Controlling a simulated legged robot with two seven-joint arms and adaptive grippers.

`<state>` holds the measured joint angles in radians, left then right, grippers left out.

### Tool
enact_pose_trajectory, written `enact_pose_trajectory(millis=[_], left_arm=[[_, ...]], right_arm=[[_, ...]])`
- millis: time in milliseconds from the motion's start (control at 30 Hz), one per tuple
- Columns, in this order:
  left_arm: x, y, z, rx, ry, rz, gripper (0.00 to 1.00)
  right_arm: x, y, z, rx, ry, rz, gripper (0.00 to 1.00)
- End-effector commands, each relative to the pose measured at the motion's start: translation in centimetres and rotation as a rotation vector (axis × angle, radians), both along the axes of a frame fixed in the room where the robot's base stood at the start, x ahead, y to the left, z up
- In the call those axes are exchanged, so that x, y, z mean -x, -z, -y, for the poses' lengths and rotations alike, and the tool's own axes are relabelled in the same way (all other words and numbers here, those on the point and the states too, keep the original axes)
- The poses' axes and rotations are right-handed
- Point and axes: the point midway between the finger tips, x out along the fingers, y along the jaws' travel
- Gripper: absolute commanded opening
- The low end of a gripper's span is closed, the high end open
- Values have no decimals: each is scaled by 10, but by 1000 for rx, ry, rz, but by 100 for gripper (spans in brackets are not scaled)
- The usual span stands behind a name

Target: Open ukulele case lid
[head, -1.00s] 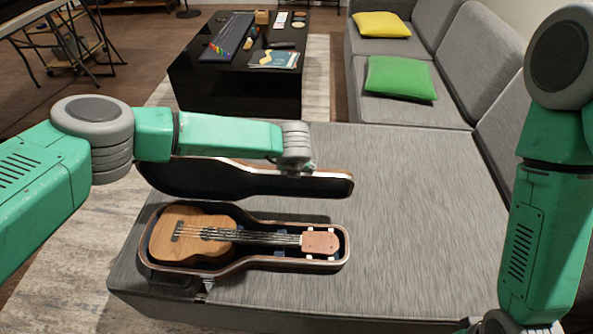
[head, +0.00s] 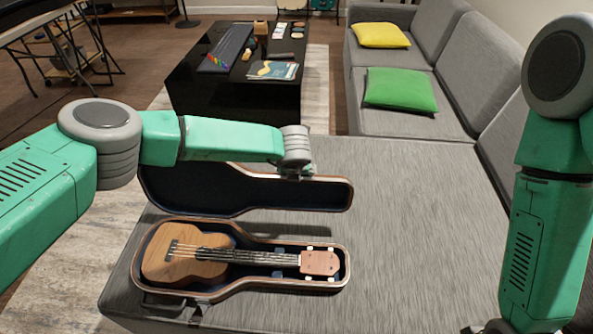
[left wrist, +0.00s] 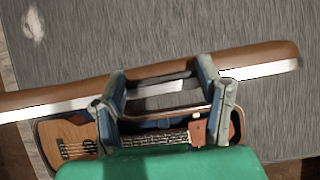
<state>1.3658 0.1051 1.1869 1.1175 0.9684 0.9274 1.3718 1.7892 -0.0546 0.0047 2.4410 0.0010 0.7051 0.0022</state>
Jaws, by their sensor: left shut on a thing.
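The ukulele case (head: 215,297) lies on the grey sofa seat with its lid (head: 250,193) standing up behind it, dark inside facing me. The wooden ukulele (head: 190,255) lies in the case base, its head to the right. My left gripper (head: 296,174) is at the top edge of the lid, right of its middle. In the left wrist view the lid's brown edge (left wrist: 60,98) passes between the fingers of my left gripper (left wrist: 168,100), which is shut on it. The ukulele (left wrist: 68,143) shows below the lid there. My right arm hangs at the right; its gripper is not clearly visible.
The grey sofa (head: 420,240) has free room to the right of the case. A green cushion (head: 400,90) and a yellow cushion (head: 381,35) lie farther back. A black table (head: 230,95) with several items stands behind.

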Motion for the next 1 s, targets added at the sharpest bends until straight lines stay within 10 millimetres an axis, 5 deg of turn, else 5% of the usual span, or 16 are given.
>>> enact_pose_trajectory(millis=[33,67,100,533,1000], left_arm=[[1,1,2,2,5,-1,7],[2,1,2,2,5,-1,66],[2,1,2,2,5,-2,80],[6,-9,2,2,4,0,81],[51,-85,2,1,4,-1,81]], right_arm=[[0,0,0,0,0,0,48],[0,0,0,0,0,0,48],[0,0,0,0,0,0,48],[2,-1,0,0,0,3,48],[2,-1,0,0,0,4,48]])
